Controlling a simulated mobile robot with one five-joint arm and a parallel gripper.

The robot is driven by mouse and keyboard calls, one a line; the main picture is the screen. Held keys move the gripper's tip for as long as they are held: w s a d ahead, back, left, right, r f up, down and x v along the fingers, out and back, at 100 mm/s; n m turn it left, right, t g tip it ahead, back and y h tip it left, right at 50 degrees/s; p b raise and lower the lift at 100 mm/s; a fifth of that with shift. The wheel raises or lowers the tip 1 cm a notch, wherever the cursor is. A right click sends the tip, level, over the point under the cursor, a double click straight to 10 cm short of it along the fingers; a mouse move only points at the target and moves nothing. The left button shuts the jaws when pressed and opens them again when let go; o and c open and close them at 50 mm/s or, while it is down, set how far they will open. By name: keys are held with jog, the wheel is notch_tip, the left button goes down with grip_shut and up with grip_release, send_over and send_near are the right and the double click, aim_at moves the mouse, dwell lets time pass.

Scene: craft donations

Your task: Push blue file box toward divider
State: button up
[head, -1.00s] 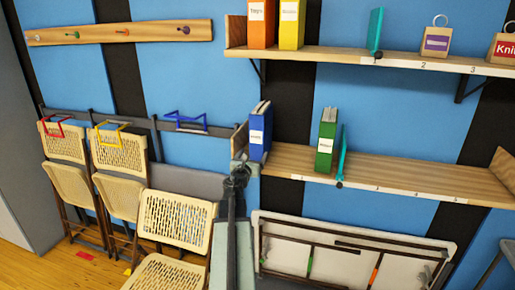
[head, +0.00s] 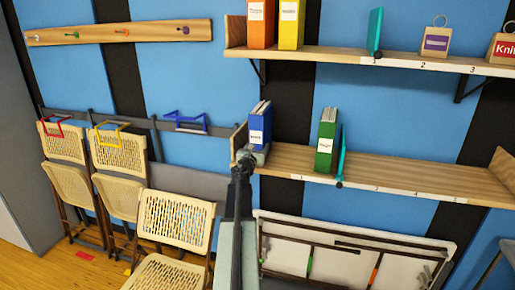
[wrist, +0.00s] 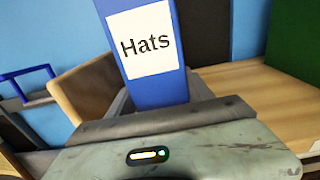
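The blue file box (head: 260,125) stands upright at the left end of the lower shelf. Its spine label reads "Hats" in the wrist view (wrist: 152,55). The teal divider (head: 341,152) stands further right on the same shelf, with a green file box (head: 326,140) just left of it. A gap of bare shelf lies between the two boxes. My gripper (head: 250,156) is at the foot of the blue box and hides its lower spine. Grey gripper parts show on both sides of the box's foot in the wrist view (wrist: 160,122); the fingertips and any contact are unclear.
The shelf's wooden end panel (head: 239,140) is close to the left of the blue box. The lower shelf (head: 420,175) is bare right of the divider. An upper shelf (head: 330,55) with boxes and bags is above. Folding chairs (head: 175,222) stand at lower left.

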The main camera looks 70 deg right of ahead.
jog(key=shift+c, duration=0.7)
jog(key=shift+s+d, duration=0.2)
jog(key=shift+s, duration=3.2)
jog(key=shift+s+d, duration=0.2)
jog(key=shift+s, duration=3.25)
jog(key=shift+s+d, duration=0.2)
jog(key=shift+s, duration=3.2)
jog(key=o, duration=1.4)
